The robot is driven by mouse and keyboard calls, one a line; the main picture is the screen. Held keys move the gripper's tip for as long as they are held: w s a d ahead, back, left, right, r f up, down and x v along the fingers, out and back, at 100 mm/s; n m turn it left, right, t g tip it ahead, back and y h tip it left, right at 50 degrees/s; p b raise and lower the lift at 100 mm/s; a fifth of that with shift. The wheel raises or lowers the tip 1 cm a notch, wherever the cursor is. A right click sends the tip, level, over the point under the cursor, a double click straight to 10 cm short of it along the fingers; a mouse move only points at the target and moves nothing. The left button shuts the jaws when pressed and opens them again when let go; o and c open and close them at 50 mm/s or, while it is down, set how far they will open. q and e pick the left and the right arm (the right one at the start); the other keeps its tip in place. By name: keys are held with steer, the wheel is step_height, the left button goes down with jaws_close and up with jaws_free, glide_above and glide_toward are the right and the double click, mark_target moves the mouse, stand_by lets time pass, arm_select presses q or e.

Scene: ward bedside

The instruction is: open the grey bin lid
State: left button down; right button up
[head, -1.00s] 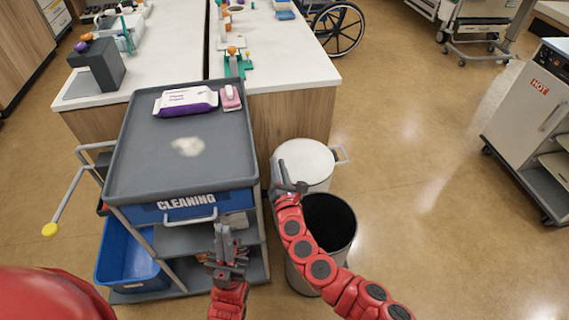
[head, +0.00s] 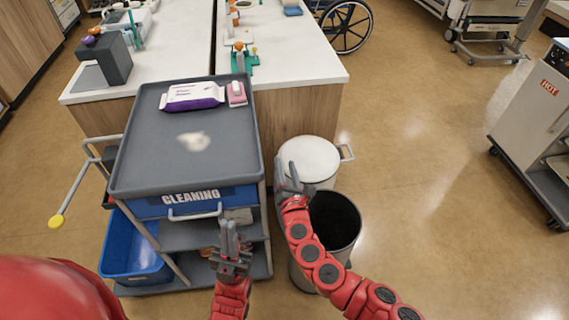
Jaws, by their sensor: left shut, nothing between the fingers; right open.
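Two round bins stand to the right of the cleaning cart. The front bin (head: 307,280) has a grey outer wall and shows a dark, round top that looks like an open inside; no lid is seen over it. My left gripper (head: 229,235) is shut and empty in front of the cart.
The cleaning cart (head: 150,165) carries a wipes pack (head: 192,97) and a pink item (head: 236,94) on its grey top. A blue tub (head: 130,262) sits low at its left. A counter (head: 300,60) stands behind. The floor right of the bins is clear.

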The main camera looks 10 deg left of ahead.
steer(key=b+v, duration=0.1)
steer(key=v, duration=1.4)
steer(key=shift+s+d+b, duration=0.15)
steer(key=shift+s+b, duration=0.2)
steer(key=shift+s, duration=0.05)
